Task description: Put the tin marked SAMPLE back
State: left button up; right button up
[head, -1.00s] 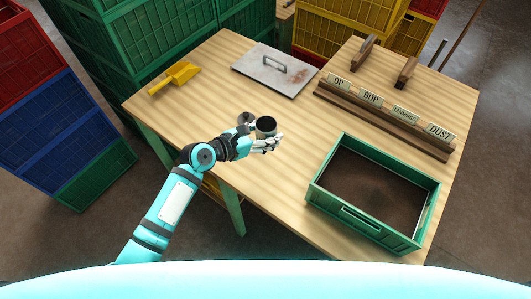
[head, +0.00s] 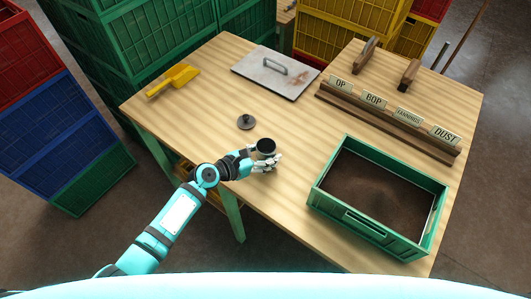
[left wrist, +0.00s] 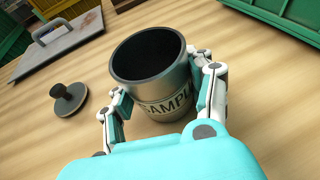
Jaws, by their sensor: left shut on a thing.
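The tin marked SAMPLE (left wrist: 165,95) is a dark metal can with a label; it is upright and its top is open, with a dark inside. In the head view the tin (head: 266,147) is near the table's front left edge. My left gripper (head: 266,163) is shut on the tin, and in the left wrist view its fingers (left wrist: 160,95) lie on both sides of it. A dark round lid with a knob (left wrist: 68,98) lies apart on the table, and it also shows in the head view (head: 246,122). My right gripper is not in view.
A green crate of dark tea (head: 328,210) stands at the table's right front. A wooden rack with OP, BOP, FANNINGS and DUST cards (head: 385,118) is behind it. A metal plate with a handle (head: 262,84) and a yellow scoop (head: 172,80) lie at the back.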

pick_arm(q)
jog(key=o, duration=1.2)
jog(key=shift+f, duration=0.1)
jog(key=shift+r, duration=0.3)
jog(key=v, duration=1.2)
jog(key=shift+p, duration=0.3)
